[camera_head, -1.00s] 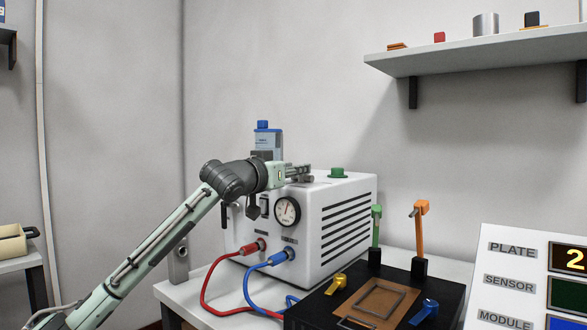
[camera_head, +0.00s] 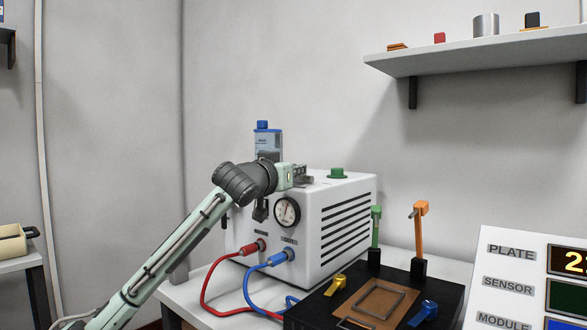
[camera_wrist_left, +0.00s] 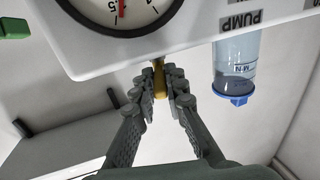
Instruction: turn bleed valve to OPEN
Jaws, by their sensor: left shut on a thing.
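A white pump box (camera_head: 345,215) with a round gauge (camera_head: 287,212) stands on the table. My left gripper (camera_head: 303,178) is at the top front edge of the box, above the gauge. In the left wrist view, its fingers (camera_wrist_left: 164,85) are shut on a small brass-yellow piece (camera_wrist_left: 159,69) at the box's edge, which looks like the bleed valve. Most of this piece is hidden between the fingers, and no OPEN mark is readable. In the head view my gripper hides it. My right gripper is not in view.
A blue-capped bottle (camera_head: 268,142) stands close behind my left wrist; it also shows in the wrist view (camera_wrist_left: 235,70). A green knob (camera_head: 337,173) sits on the box top. Red (camera_head: 212,277) and blue (camera_head: 248,285) hoses leave the front. A black fixture (camera_head: 450,300) stands right.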

